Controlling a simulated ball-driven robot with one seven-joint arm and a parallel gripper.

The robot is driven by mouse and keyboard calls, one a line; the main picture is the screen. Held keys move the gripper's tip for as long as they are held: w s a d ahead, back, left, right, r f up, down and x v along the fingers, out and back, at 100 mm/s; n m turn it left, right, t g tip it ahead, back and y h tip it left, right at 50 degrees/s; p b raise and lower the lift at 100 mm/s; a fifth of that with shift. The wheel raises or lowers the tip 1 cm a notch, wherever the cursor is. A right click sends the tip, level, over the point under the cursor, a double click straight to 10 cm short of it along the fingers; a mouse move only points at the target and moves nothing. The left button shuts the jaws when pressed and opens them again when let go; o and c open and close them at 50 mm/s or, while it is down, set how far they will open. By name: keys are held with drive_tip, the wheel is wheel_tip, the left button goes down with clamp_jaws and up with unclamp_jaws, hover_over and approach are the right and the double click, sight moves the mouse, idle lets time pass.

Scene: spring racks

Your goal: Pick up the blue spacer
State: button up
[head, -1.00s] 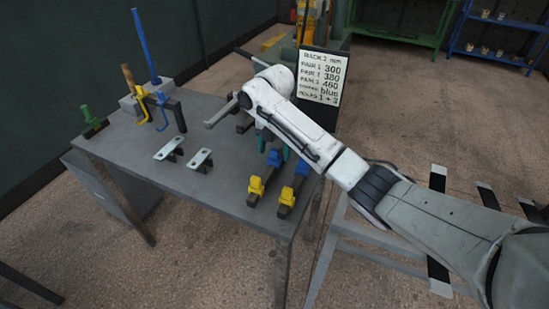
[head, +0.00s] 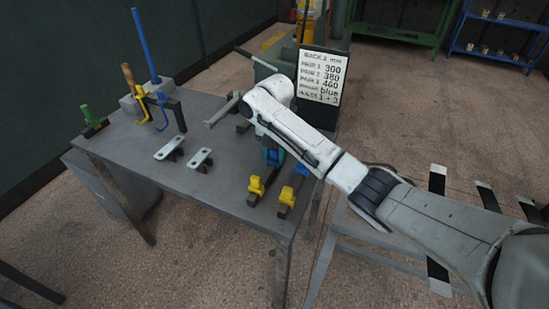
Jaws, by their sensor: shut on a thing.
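My gripper (head: 272,156), with teal fingers, is low over the right part of the grey table. It is shut on a small blue piece (head: 275,158), which the fingers partly hide. That piece stands at the far end of a dark bar with a yellow block (head: 256,186) at its near end. A second blue piece (head: 301,170) sits to the right on a like bar with a yellow block (head: 287,196). I cannot see a gap between the held piece and its bar.
Two pale plates (head: 169,148) lie mid-table. A written sign (head: 322,76) stands behind. The front left tabletop is clear.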

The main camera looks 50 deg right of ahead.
sight(275, 149)
drive_tip(key=shift+r, duration=0.1)
drive_tip(key=shift+r, duration=0.45)
wheel_tip(275, 149, up, 2)
drive_tip(key=shift+r+b, duration=0.1)
drive_tip(key=shift+b, duration=0.2)
drive_tip(key=s+r+p, duration=0.8)
drive_tip(key=s+r, duration=0.1)
drive_tip(key=s, duration=0.5)
drive_tip(key=shift+a+r, duration=0.15)
drive_tip(key=shift+r, duration=0.2)
drive_tip(key=shift+s, duration=0.1)
